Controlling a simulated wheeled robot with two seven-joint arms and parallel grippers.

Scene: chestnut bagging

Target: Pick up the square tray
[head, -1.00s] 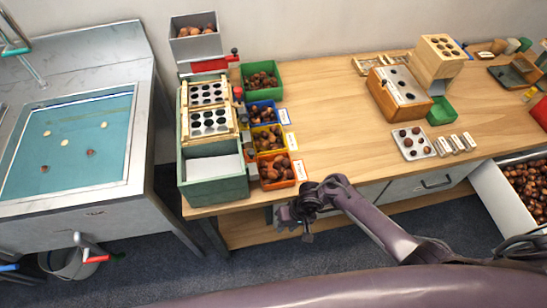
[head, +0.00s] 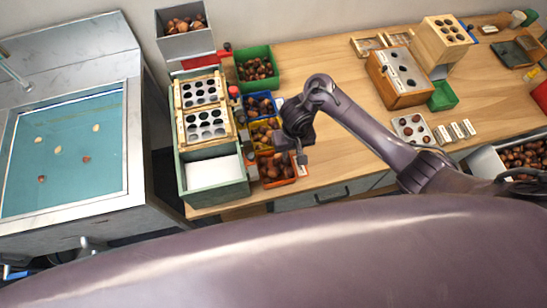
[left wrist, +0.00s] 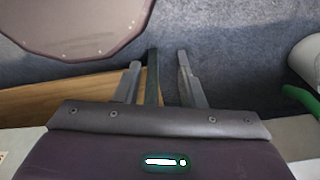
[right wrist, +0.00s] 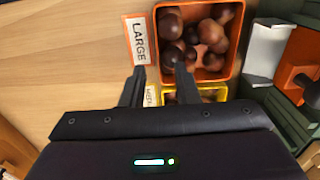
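A small light grey square tray (head: 398,124) with several chestnuts on it lies near the front edge of the wooden bench, right of my right forearm in the head view. My right gripper (head: 301,154) is above the front bins, well left of the tray. In the right wrist view, the right gripper (right wrist: 159,68) is open and empty, with its fingers over the edge of an orange bin (right wrist: 236,70) labelled LARGE. My left gripper (left wrist: 158,62) shows only in the left wrist view. Its fingers are apart, with a dark green edge between them; I see nothing gripped.
White label blocks (head: 457,130) stand beside the tray. A wooden box with a holed top (head: 400,75) and a green bin (head: 443,97) are behind it. A green sorting frame (head: 215,185) is at left. The bench middle (head: 330,70) is clear.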

